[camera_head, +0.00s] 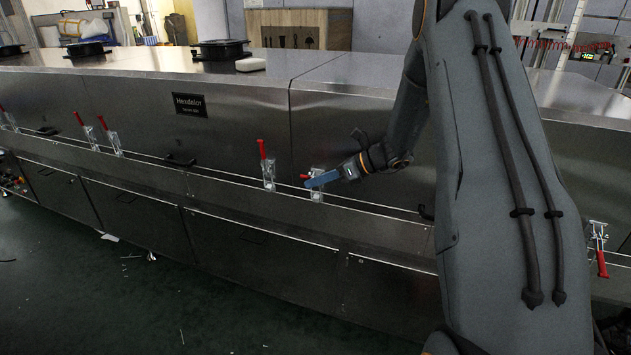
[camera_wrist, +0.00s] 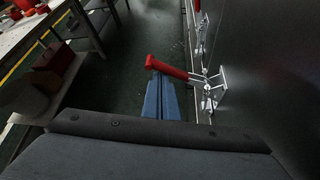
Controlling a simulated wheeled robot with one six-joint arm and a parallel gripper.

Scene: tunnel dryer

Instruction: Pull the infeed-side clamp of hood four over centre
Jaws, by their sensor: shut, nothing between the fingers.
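The clamp at my gripper (camera_head: 323,180) has a metal bracket (camera_head: 317,193) on the dryer's front and a red handle (camera_head: 304,177). In the wrist view its red handle (camera_wrist: 168,67) sticks out sideways from its bracket (camera_wrist: 212,88), across the tips of my blue fingers (camera_wrist: 160,98). The fingers are shut with nothing between them and lie close against or beside the handle; I cannot tell whether they touch. Just left of it in the head view, another clamp (camera_head: 268,168) has its red handle upright. No number marks which hood is four.
More upright red-handled clamps (camera_head: 115,143) line the dryer front to the left. A far-right clamp (camera_head: 600,255) has its handle hanging down. A long ledge (camera_head: 230,205) runs below the hoods. The green floor (camera_head: 120,290) in front is mostly clear. The wrist view shows a table (camera_wrist: 25,30).

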